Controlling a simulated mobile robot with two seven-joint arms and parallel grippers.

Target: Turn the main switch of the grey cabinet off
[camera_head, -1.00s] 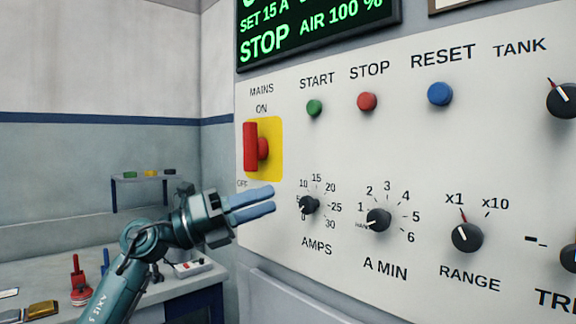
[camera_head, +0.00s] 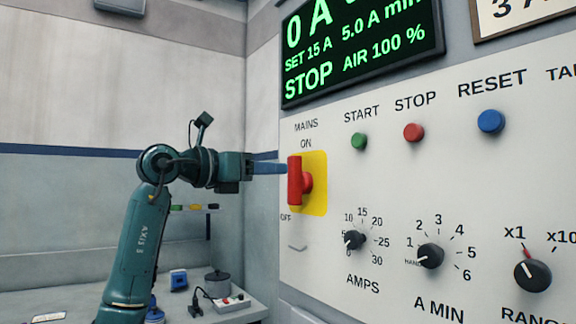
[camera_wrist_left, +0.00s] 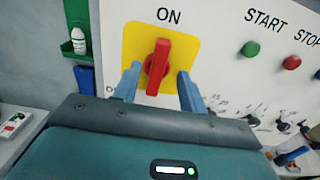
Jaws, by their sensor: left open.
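The main switch is a red handle (camera_head: 295,181) on a yellow plate (camera_head: 318,190), under the words MAINS and ON, with OFF at the plate's lower left. The handle stands upright. In the left wrist view the red handle (camera_wrist_left: 158,66) points toward ON. My left gripper (camera_head: 284,169) is at the handle, its fingers reaching toward the panel. In the wrist view the blue fingers (camera_wrist_left: 158,88) are open, one on each side of the handle, with gaps visible between. My right gripper is not in view.
Green (camera_head: 359,141), red (camera_head: 413,132) and blue (camera_head: 490,122) buttons sit right of the switch. Dials, including the AMPS dial (camera_head: 354,240), lie below. A lit display (camera_head: 360,50) hangs above. A bench (camera_head: 236,310) with a pot (camera_head: 217,283) stands behind at lower left.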

